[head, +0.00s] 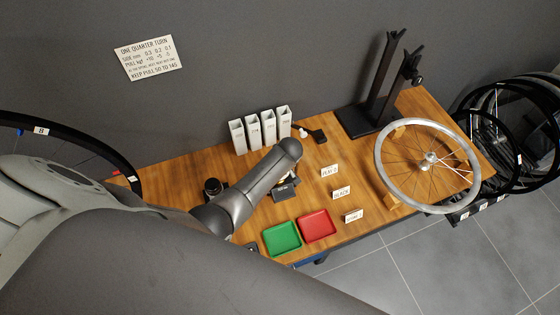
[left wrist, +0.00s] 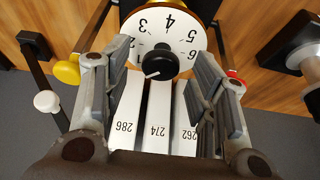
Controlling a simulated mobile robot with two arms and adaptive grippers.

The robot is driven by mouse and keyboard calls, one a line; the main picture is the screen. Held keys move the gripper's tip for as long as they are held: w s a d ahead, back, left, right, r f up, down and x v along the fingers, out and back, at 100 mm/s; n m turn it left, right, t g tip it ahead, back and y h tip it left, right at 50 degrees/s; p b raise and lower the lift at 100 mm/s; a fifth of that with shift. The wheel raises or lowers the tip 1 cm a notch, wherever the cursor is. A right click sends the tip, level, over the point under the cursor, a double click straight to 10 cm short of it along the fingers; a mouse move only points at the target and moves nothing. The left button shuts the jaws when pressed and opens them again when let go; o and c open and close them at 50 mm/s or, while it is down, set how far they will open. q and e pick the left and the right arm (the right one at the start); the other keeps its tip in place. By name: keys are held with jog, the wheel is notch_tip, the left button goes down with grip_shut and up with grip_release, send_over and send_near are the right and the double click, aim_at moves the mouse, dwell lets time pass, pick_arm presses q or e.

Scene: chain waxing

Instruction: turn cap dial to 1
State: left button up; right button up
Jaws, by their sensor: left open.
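In the left wrist view a white dial face (left wrist: 180,27) with black numbers appears upside down. The digits 3, 4, 5 and 6 are readable. A round black knob (left wrist: 161,62) sits at its lower middle, its white pointer mark aimed lower left in the picture. I cannot read a number at the pointer. My left gripper (left wrist: 164,62) is open, one finger on each side of the knob in the picture, with a gap showing on both sides. No finger contact shows. In the head view my arm hides the dial and this gripper. My right gripper is not in view.
White boxes marked 286, 274 and 262 (left wrist: 158,117) stand close below the knob in the wrist view. A white ball (left wrist: 47,101), yellow knob (left wrist: 67,72) and red knob (left wrist: 235,76) flank it. The table holds green (head: 282,239) and red trays (head: 317,226) and a spoked wheel (head: 378,165).

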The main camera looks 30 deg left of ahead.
pick_arm(q)
jog(key=v, duration=1.1)
jog(key=shift+r, duration=0.3)
jog(key=shift+s+d, duration=0.1)
jog(key=shift+s, duration=0.05)
